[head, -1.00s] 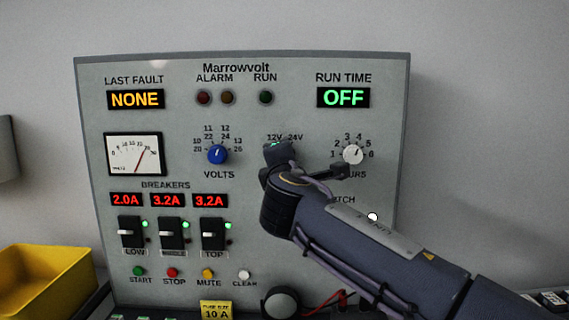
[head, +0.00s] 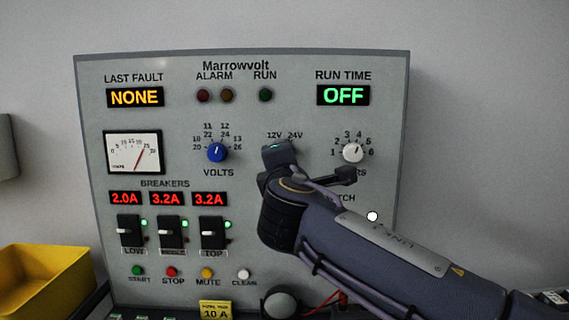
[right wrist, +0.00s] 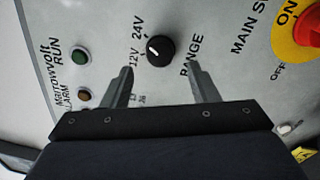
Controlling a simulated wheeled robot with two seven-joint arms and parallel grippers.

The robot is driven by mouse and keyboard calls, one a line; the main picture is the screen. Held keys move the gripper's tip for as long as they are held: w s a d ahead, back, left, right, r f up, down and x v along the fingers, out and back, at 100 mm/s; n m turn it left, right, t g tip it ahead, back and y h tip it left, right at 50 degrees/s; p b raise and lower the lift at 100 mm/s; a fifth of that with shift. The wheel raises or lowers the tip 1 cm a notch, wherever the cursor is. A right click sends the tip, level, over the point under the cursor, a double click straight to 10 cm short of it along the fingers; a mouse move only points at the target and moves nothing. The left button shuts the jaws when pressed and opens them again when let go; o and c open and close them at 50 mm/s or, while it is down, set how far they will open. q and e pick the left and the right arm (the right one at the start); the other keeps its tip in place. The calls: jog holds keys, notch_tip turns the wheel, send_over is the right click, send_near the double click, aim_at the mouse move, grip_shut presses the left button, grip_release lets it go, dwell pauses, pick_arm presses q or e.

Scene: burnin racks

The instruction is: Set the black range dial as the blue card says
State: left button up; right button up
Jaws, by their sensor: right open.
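The black range dial (right wrist: 160,50) shows in the right wrist view, between the 12V and 24V labels on its left and the RANGE label on its right. In the head view, my right gripper (head: 279,156) is in front of the panel below the 12V and 24V labels and hides the dial. No blue card is in view. My left gripper is not in view.
The grey panel (head: 290,85) carries a blue volts dial (head: 217,153), a white hours dial (head: 353,153) and breaker switches (head: 171,232). A red-and-yellow main switch (right wrist: 302,32) is near the range dial. A yellow bin (head: 45,285) and a yellow 10 A card (head: 215,310) are lower.

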jog(key=s, duration=0.4)
jog(key=shift+f, duration=0.1)
jog(key=s+d+f+m+g+h+p, duration=0.1)
jog(key=s+d+f+m+g+p, duration=0.2)
jog(key=d+f, duration=0.4)
jog(key=s+d+f+m+g+p, duration=0.1)
jog(key=s+d+f+m+g, duration=0.3)
jog(key=d, duration=0.4)
jog(key=s+d+f+m+g+h+p, duration=0.1)
jog(key=s+d+f+m+g, duration=0.15)
jog(key=d+f+m, duration=0.45)
jog(key=s+f+m+g+y+p, duration=0.1)
jog(key=s+f+m, duration=0.2)
jog(key=s, duration=0.3)
jog(key=s+a+f+m+g+y+p, duration=0.1)
jog(key=s+f+m+y+p, duration=0.1)
jog(key=s, duration=0.5)
jog(key=s+f+m+g+y+p, duration=0.1)
jog(key=s+f+m+y, duration=0.1)
jog(key=s+f+m, duration=0.2)
jog(key=s+f, duration=0.1)
jog(key=s, duration=0.2)
jog(key=shift+a+f+m+p, duration=0.2)
jog(key=shift+f+m+p, duration=0.1)
jog(key=shift+f+m, duration=0.1)
